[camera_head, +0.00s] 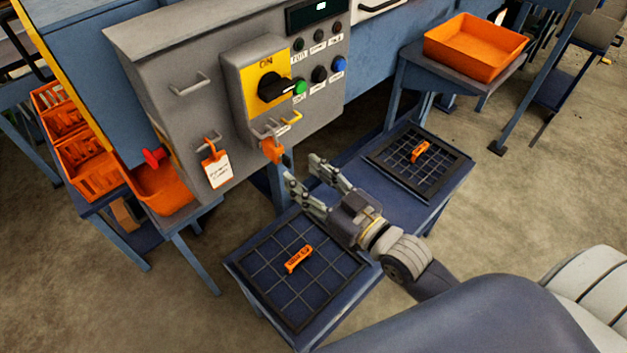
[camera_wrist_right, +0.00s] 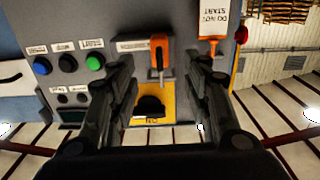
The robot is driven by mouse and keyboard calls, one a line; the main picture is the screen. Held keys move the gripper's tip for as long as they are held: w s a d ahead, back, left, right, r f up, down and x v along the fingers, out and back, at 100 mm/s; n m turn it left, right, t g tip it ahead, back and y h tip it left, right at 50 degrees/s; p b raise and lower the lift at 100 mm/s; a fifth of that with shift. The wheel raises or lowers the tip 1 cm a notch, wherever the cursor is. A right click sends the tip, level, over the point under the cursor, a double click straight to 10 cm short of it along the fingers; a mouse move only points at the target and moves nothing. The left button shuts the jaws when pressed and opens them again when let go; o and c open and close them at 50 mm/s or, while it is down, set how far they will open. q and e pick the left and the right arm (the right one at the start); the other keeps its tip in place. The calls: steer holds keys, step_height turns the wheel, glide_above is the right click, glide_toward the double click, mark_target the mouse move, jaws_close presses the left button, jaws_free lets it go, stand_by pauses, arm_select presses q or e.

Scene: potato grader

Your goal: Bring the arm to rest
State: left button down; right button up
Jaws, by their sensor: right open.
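My right gripper (camera_head: 300,176) is open and empty, in front of the grey control cabinet (camera_head: 180,50). An orange padlock (camera_head: 272,149) hangs at the hasp below the yellow switch plate, just beyond the fingertips and apart from them as far as I can tell. In the right wrist view the padlock (camera_wrist_right: 160,55) shows between the two open fingers (camera_wrist_right: 162,85). The black rotary switch (camera_head: 275,87) points sideways below the word ON. A white and orange tag (camera_head: 215,168) hangs left of the padlock. My left gripper is not in view.
Two blue tables with black gridded mats (camera_head: 258,293) (camera_head: 385,168) stand below and right of my gripper, each with a small orange labelled item (camera_head: 299,259) (camera_head: 420,152). An orange tray (camera_head: 447,38) stands at the upper right. Orange crates (camera_head: 75,165) stand left. Floor is clear at right.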

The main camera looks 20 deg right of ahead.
steer(key=s+d+f+g+h, duration=0.1)
steer(key=s+f+g+h, duration=0.4)
steer(key=f, duration=0.5)
steer(key=s+d+f+m+g+h, duration=0.1)
steer(key=s+d+f+g, duration=0.2)
steer(key=s, duration=0.4)
steer(key=s+d+f+m+g+h, duration=0.1)
steer(key=s+f+g, duration=0.2)
steer(key=s+g, duration=0.35)
step_height(320, 180, down, 29)
steer(key=s+b, duration=0.3)
steer(key=s+d+f+g+b, duration=0.1)
steer(key=s+d+f+b, duration=0.1)
steer(key=s+f, duration=1.4)
steer(key=shift+s+d+f, duration=0.3)
steer(key=shift+d+f, duration=0.2)
steer(key=shift+f, duration=1)
steer(key=shift+c, duration=0.4)
